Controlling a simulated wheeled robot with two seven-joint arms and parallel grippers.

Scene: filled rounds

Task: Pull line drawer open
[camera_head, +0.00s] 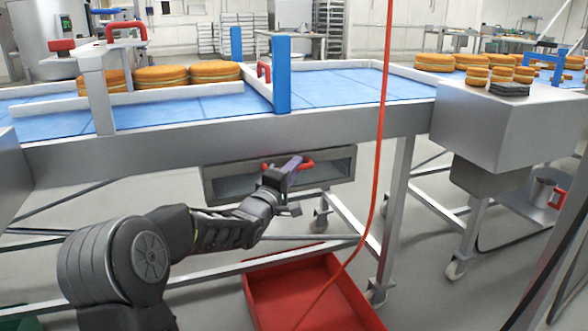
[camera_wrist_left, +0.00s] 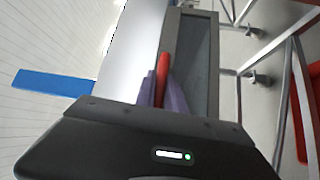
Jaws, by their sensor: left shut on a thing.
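The line drawer (camera_head: 335,168) is a grey metal box under the long conveyor table, and its hollow inside shows. How far it stands out is hard to tell. Its red handle (camera_head: 306,165) is at the drawer's front, partly covered by my gripper. My left gripper (camera_head: 290,170) is shut on the handle. In the left wrist view the red handle (camera_wrist_left: 163,68) stands between the purple fingers of my left gripper (camera_wrist_left: 162,92), with the drawer's dark inside (camera_wrist_left: 200,65) beside it. My right gripper is not in view.
The table (camera_head: 220,137) carries a blue belt, several round cakes and blue posts (camera_head: 281,75). A red crate (camera_head: 310,290) stands on the floor below the drawer. A red cable (camera_head: 383,100) hangs in front. A steel table leg (camera_head: 396,210) is to the right.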

